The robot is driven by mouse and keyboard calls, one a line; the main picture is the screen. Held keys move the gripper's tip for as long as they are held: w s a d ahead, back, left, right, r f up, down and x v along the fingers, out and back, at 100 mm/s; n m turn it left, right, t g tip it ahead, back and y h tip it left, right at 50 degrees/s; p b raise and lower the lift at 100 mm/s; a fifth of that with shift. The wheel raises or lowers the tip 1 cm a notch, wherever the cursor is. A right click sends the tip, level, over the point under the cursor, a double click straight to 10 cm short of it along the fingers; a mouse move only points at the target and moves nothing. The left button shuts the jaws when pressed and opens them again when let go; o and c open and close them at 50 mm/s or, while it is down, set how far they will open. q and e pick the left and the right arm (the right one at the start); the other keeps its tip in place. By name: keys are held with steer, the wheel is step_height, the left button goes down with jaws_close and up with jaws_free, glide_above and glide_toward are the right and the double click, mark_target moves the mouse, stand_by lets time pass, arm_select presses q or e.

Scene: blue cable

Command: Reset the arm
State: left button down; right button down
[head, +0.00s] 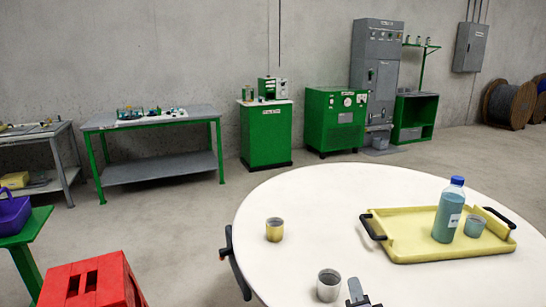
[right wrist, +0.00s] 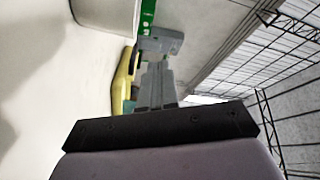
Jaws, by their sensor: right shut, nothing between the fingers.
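My right gripper (head: 359,296) shows only in part at the bottom edge of the head view, over the round white table. It is shut and empty, to the right of a grey cup (head: 329,286). In the right wrist view its grey fingers (right wrist: 158,45) stand beyond the dark bar, with a yellow edge beside them. My left gripper cannot be made out in either view.
The round white table (head: 310,220) holds a yellow cup (head: 275,230) and a yellow tray (head: 400,248). A blue-capped bottle (head: 447,215) and a grey-blue cup (head: 474,227) stand on the tray. A red stool (head: 90,283) is at lower left.

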steer(key=s+f+n+g+y, duration=0.1)
steer(key=s+f+n, duration=0.3)
steer(key=s, duration=0.6)
steer(key=s+f+n+g+y+p, duration=0.1)
steer(key=s+f+n+g, duration=0.3)
steer(key=s, duration=0.6)
steer(key=s+d+f+n+g, duration=0.1)
steer(key=s+f+n+g, duration=0.2)
steer(key=s+n, duration=0.5)
steer(key=shift+s+f+y, duration=0.4)
steer(key=shift+s+f, duration=0.5)
steer(key=shift+s, duration=0.15)
